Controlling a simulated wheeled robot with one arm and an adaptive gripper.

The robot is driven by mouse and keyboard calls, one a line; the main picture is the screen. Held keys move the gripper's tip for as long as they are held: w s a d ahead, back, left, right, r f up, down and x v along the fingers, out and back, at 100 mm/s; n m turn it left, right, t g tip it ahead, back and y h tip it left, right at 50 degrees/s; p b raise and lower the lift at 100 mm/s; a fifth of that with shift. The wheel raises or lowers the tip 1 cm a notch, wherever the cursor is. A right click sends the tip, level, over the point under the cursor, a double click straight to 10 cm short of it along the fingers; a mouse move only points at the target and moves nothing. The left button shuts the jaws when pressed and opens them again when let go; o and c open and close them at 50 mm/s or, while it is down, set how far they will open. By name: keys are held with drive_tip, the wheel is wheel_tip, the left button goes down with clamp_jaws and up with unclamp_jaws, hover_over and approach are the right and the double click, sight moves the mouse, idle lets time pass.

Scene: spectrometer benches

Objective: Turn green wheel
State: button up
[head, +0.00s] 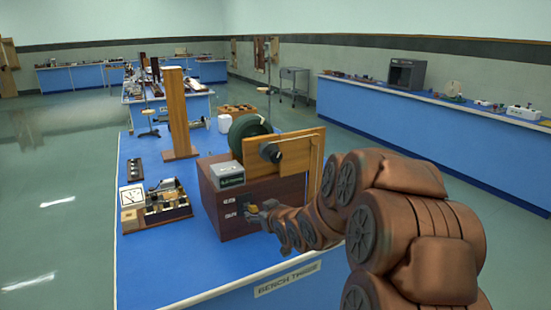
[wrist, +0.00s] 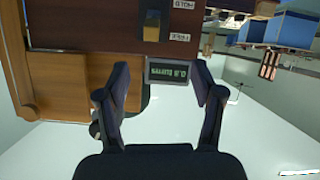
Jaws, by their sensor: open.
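The green wheel (head: 250,130) stands upright on a dark wooden cabinet (head: 218,212), behind a light wooden board (head: 292,155) that hides its lower right part. My gripper (head: 258,212) is in front of the cabinet's front face, below the wheel. In the upside-down wrist view its jaws (wrist: 162,75) are open and empty, with a small lit display (wrist: 173,72) behind and between the fingertips. A brass-coloured lever (wrist: 152,25) sits on a dark plate between HOLD and FREE labels. Contact with it does not show.
A dark round hub (head: 271,152) is on the wooden board. A brass instrument (head: 167,202) and a dial meter (head: 132,196) stand left of the cabinet on the blue bench (head: 190,265). A tall wooden post (head: 178,115) stands behind. The bench front is clear.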

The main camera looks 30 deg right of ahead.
drive_tip(key=w+d+r+t, duration=0.3)
drive_tip(key=d+r+t, duration=0.1)
drive_tip(key=m+t, duration=0.2)
drive_tip(key=t, duration=0.3)
approach(277, 159)
drive_tip(key=x, duration=0.4)
drive_tip(key=shift+h, duration=0.4)
drive_tip(key=p+x, duration=0.2)
drive_tip(key=x, duration=0.3)
drive_tip(key=shift+w+a+r+p, duration=0.1)
drive_tip(key=shift+r+p, duration=0.05)
drive_tip(key=shift+p, duration=0.25)
drive_tip(key=shift+w+r, duration=0.15)
drive_tip(key=shift+w, duration=0.55)
drive_tip(key=shift+c, duration=0.4)
clamp_jaws()
